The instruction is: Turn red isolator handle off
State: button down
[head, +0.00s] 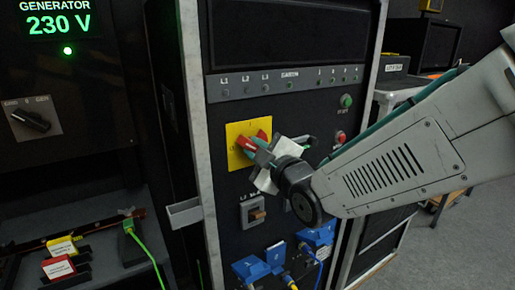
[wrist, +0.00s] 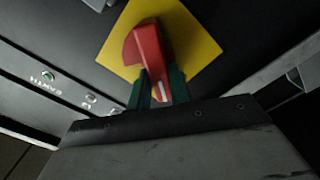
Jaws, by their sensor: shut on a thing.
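The red isolator handle (head: 246,144) sits on a yellow square plate (head: 235,155) on the front of the black rack panel. In the wrist view the red handle (wrist: 149,45) shows on its yellow plate (wrist: 190,35), with a white mark near the handle's end. My gripper (head: 258,150) reaches in from the right. Its two green fingers (wrist: 160,88) lie on either side of the handle's end and are shut on it. In the head view the fingers hide part of the handle. The plate's lettering is too small to read.
Indicator lamps labelled L1, L2, L3 and EARTH (head: 265,86) run above the plate. A green button (head: 346,101) and a red button (head: 341,137) sit to the right. A breaker switch (head: 256,213) and blue sockets (head: 258,266) are below. A generator panel (head: 60,60) stands left, reading 230 V.

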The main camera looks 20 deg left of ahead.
jog(key=n, duration=0.3)
jog(key=shift+f+n, duration=0.25)
jog(key=shift+n, duration=0.15)
jog(key=shift+s+a+f+n, duration=0.1)
jog(key=shift+f+n, duration=0.1)
jog(key=shift+n, duration=1.5)
jog(key=c, duration=1.3)
grip_release()
jog(key=v, duration=0.8)
